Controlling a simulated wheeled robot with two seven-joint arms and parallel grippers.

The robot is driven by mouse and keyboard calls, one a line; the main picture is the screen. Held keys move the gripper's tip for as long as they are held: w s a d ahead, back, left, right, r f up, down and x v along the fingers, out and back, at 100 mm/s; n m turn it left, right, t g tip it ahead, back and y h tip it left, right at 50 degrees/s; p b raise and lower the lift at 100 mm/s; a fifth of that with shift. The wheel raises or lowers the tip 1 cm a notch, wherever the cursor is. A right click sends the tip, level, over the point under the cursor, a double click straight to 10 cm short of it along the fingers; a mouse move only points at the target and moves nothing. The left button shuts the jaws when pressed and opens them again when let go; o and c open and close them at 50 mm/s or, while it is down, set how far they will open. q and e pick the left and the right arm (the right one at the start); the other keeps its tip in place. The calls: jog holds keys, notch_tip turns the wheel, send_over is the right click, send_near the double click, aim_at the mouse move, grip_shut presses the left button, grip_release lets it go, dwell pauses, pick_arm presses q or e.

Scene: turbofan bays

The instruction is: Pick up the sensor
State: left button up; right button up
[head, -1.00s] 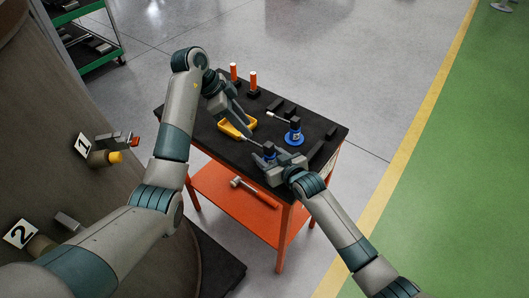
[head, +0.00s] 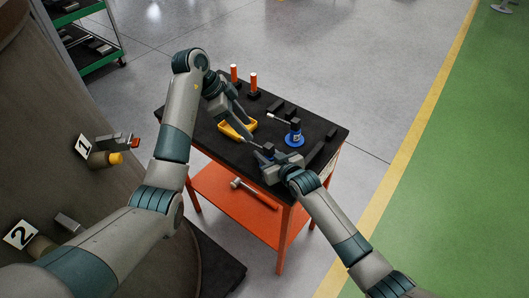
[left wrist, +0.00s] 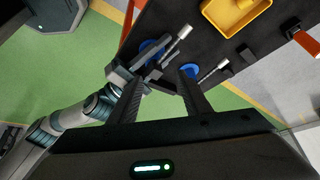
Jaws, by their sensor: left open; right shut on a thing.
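A sensor (head: 267,148) with a dark block and a silver probe is between the jaws of my right gripper (head: 265,160), over the near edge of the cart top. My right gripper (left wrist: 138,76) is shut on it and hides much of it. In the left wrist view its silver probe (left wrist: 178,42) points up and right, beside a blue disc (left wrist: 150,49). A second, similar sensor (head: 295,126) stands on a blue round base (head: 294,140) farther right. My left gripper (head: 240,117) is open and empty above the cart, near the yellow tray.
The yellow tray (head: 228,131) lies on the black cart top (head: 205,135). Two orange-handled tools (head: 253,82) stand at the back, and dark blocks lie along the far side. A hammer (head: 250,192) lies on the orange lower shelf (head: 215,185). A large curved casing (head: 120,200) stands at left.

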pick_arm(q)
jog(key=d+r+n+y, duration=0.1)
jog(key=d+n+y, duration=0.2)
jog(key=n, duration=1)
jog(key=d+r+n+g+y, duration=0.1)
jog(key=d+r+n+y, duration=0.1)
jog(key=n, duration=1.1)
jog(key=shift+w+d+n+y, duration=0.4)
jog(key=shift+d, duration=0.05)
